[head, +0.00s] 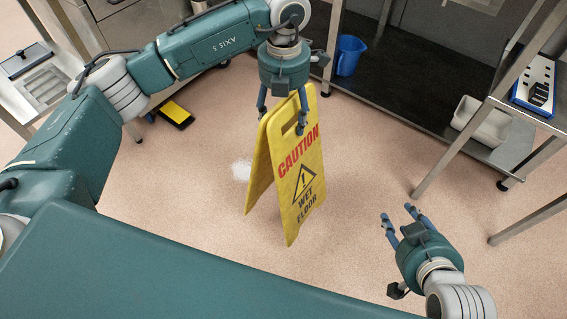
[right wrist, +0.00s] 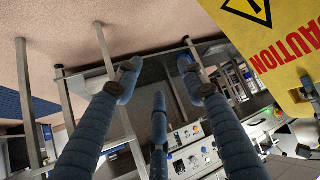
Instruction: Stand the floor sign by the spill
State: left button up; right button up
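The yellow floor sign (head: 302,190), marked CAUTION WET FLOOR, is upright on the floor with its two panels spread. A pale white patch, likely the spill (head: 241,169), lies on the floor just left of it, partly close behind its left panel. My left gripper (head: 283,115) is over the sign's top, fingers apart, one in front of the panel near the handle slot and one at the back left. My right gripper (head: 400,220) is open and empty, right of the sign. In the right wrist view the sign (right wrist: 275,45) shows at the upper right, apart from the fingers.
A blue jug (head: 348,55) stands on the low dark shelf at the back. A whitish bin (head: 481,122) sits on the lower shelf at right, near steel table legs. A yellow and black object (head: 176,114) lies on the floor at left. Floor in front of the sign is clear.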

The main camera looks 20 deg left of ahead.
aim_at(295, 162)
pick_arm(q)
notch_tip(295, 162, down, 14)
jog(key=b, duration=0.3)
jog(key=o, duration=2)
jog(key=shift+f, duration=0.2)
pick_arm(e)
jog(key=w+a+r+t+y, duration=0.1)
jog(key=w+a+r+t, duration=0.1)
jog(key=r, duration=0.6)
jog(key=w+a+r+t+y, duration=0.1)
jog(key=w+a+r+t, duration=0.1)
jog(key=w+r+t, duration=0.3)
notch_tip(295, 162, up, 4)
jog(key=shift+w+r+t+y, duration=0.15)
jog(key=shift+t+y, duration=0.25)
jog(key=shift+t, duration=0.6)
jog(key=shift+a, duration=0.1)
